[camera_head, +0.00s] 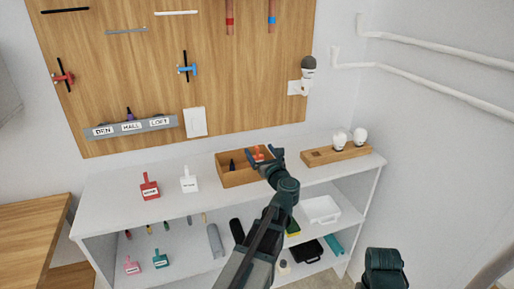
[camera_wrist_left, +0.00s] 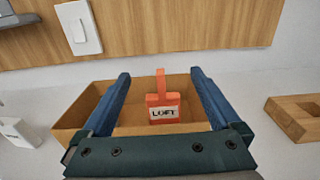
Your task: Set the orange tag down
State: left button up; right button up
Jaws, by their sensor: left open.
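The orange tag (camera_wrist_left: 164,105), labelled LOFT with a thin upright handle, appears inside the open wooden box (camera_wrist_left: 80,110). In the head view the tag (camera_head: 258,154) shows as a small orange patch in the box (camera_head: 240,178), partly hidden by my gripper. My left gripper (camera_head: 264,153) is over the box. In the wrist view its two blue fingers (camera_wrist_left: 160,80) are spread, one on each side of the tag, with visible gaps.
A red tag (camera_head: 149,187) and a white tag (camera_head: 189,180) stand on the white shelf top left of the box. A wooden block with bulbs (camera_head: 335,154) is to the right. A grey rack (camera_head: 135,127) labelled DEN, HALL, LOFT hangs on the pegboard behind.

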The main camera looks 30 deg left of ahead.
pick_arm(q)
jog(key=v, duration=0.8)
